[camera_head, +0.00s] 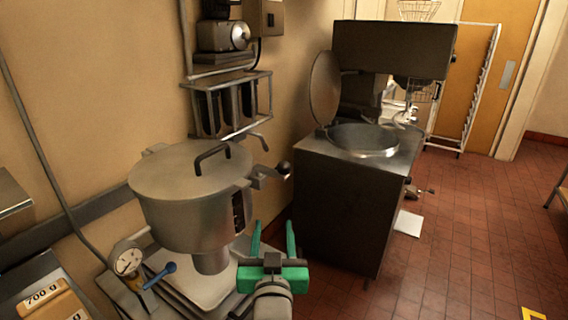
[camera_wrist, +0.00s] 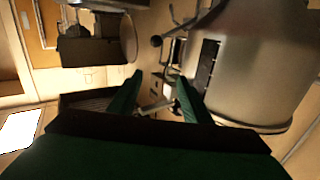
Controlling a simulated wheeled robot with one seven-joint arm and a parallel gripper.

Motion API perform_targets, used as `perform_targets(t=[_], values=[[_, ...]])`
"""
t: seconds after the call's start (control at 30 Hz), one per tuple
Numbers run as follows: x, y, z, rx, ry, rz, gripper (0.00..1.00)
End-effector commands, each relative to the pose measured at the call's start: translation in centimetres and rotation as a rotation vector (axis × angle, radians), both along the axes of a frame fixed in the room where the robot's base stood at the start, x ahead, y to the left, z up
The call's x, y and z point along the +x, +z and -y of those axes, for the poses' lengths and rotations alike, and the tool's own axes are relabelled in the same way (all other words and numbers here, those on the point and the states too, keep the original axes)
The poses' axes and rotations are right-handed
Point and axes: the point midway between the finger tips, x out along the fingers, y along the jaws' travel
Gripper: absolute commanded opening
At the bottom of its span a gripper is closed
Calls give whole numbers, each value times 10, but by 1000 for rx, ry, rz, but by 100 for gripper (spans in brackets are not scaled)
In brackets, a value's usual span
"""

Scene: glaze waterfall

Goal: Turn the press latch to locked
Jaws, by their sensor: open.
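A large metal pot (camera_head: 190,205) with a lid (camera_head: 180,170) stands at the left. A lever with a black knob (camera_head: 283,168) sticks out from the lid's right edge; I take it for the press latch. In the wrist view the knob (camera_wrist: 156,41) shows beyond my fingers, left of the pot (camera_wrist: 255,60). My green gripper (camera_head: 273,230) is open and empty. It is below the knob in the head view, apart from it and beside the pot's right side. I cannot tell whether the latch is locked.
A dark kettle unit (camera_head: 345,215) with a round opening and raised lid stands to the right. A dial gauge (camera_head: 128,260) and blue-handled valve (camera_head: 160,272) are at lower left. A wall rack (camera_head: 230,105) hangs behind the pot. The red tiled floor (camera_head: 460,240) is mostly clear at right.

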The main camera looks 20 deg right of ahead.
Motion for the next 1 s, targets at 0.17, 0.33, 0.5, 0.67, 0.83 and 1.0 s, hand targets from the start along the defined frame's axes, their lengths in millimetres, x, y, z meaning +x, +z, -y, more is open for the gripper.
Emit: perform_targets(t=[0.17,0.33,0.5,0.67,0.83,1.0], values=[[4,61,13,61,-20,41,44],[1,100,21,110,-28,62,44],[-2,120,24,138,-28,71,44],[3,123,26,146,-28,70,44],[25,123,34,146,-28,70,44],[53,123,45,146,-28,70,44]])
